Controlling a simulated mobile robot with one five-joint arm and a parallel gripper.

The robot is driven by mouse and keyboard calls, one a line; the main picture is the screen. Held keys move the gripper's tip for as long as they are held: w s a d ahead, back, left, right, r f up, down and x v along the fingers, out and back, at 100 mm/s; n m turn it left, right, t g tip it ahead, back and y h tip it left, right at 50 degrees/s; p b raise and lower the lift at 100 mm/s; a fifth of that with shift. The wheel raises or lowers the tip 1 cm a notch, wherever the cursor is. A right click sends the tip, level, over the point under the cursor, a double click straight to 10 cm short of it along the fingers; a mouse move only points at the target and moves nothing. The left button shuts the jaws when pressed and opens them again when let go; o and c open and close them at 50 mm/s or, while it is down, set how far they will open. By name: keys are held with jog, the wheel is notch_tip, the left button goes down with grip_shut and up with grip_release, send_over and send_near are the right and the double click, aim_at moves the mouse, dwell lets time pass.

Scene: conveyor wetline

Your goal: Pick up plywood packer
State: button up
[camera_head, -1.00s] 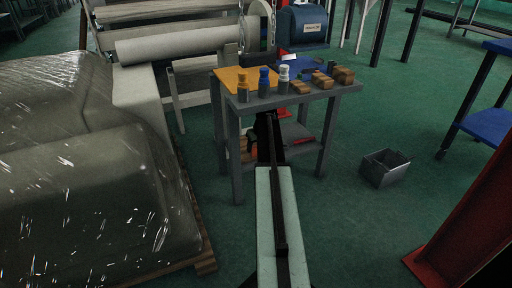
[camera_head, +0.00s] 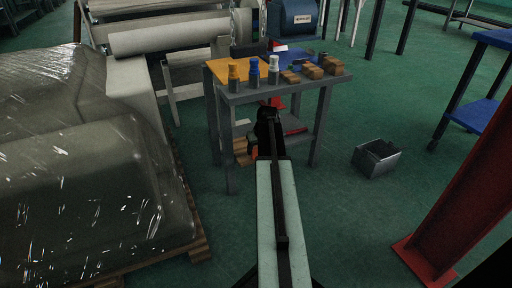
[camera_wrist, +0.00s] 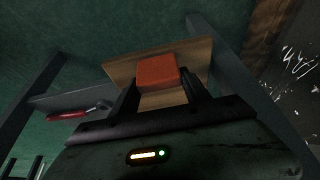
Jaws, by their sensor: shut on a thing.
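The plywood packer is a flat, light-brown wooden board (camera_wrist: 195,50) with an orange-red block (camera_wrist: 157,70) on it in the wrist view. My gripper (camera_wrist: 158,82) has its dark fingers on either side of the orange block and is shut on this piece. In the head view the plywood (camera_head: 241,150) and some orange show at the lower shelf of the grey table, left of my dark wrist. My wrist hides part of it there. I cannot tell whether the board is clear of the shelf.
The grey table (camera_head: 290,92) bears several bottles and wooden blocks. A red-handled tool (camera_wrist: 68,115) lies on its shelf. A wrapped pallet load (camera_head: 80,170) stands left, a grey bin (camera_head: 378,158) and red post (camera_head: 450,200) right. Green floor lies open between.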

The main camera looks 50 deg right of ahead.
jog(key=o, duration=1.7)
jog(key=p+v, duration=0.3)
jog(key=shift+r, duration=0.25)
jog(key=s+a, duration=0.4)
jog(key=s, duration=0.7)
jog(key=shift+s+f, duration=0.15)
jog(key=shift+f, duration=0.15)
jog(key=shift+a, duration=0.15)
